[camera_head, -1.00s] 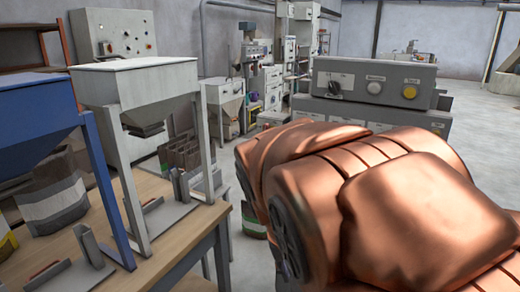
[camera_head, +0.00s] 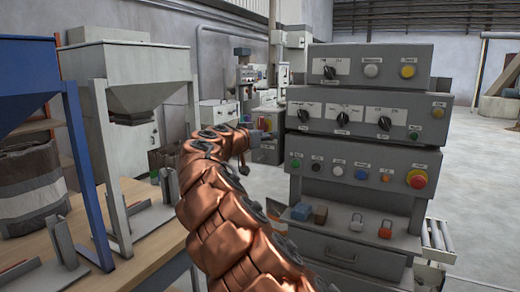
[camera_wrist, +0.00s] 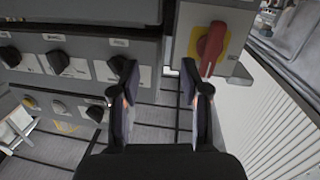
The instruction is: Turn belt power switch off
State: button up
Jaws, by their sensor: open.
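A grey control console (camera_head: 455,103) stands at right in the head view, with tiers of black rotary knobs (camera_head: 342,119). The labels are too small to read, so I cannot tell which switch is the belt power one. In the wrist view, black knobs (camera_wrist: 58,61) sit on grey panels at left. A red rotary handle (camera_wrist: 211,44) on a yellow plate sits at upper right, beyond the right finger. My gripper (camera_wrist: 160,72) is open and empty, its fingers apart and not visibly touching any knob. In the head view my arm reaches toward the console's left side; the fingers are not clear there.
A wooden table (camera_head: 150,235) with blue and grey hopper stands (camera_head: 130,75) is at left. Open floor lies at far right.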

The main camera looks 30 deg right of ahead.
aim_at(261, 128)
jog(key=w+a+f+t+b, duration=0.1)
jog(key=w+a+f+t, duration=0.15)
jog(key=w, duration=0.35)
jog(key=shift+f+p+x, duration=0.15)
jog(key=shift+p+x, duration=0.2)
jog(key=shift+x, duration=1.6)
jog(key=shift+f+p+x, duration=0.15)
jog(key=shift+p+x, duration=0.15)
jog(key=shift+x, duration=1.65)
jog(key=shift+w+d, duration=0.1)
grip_shut()
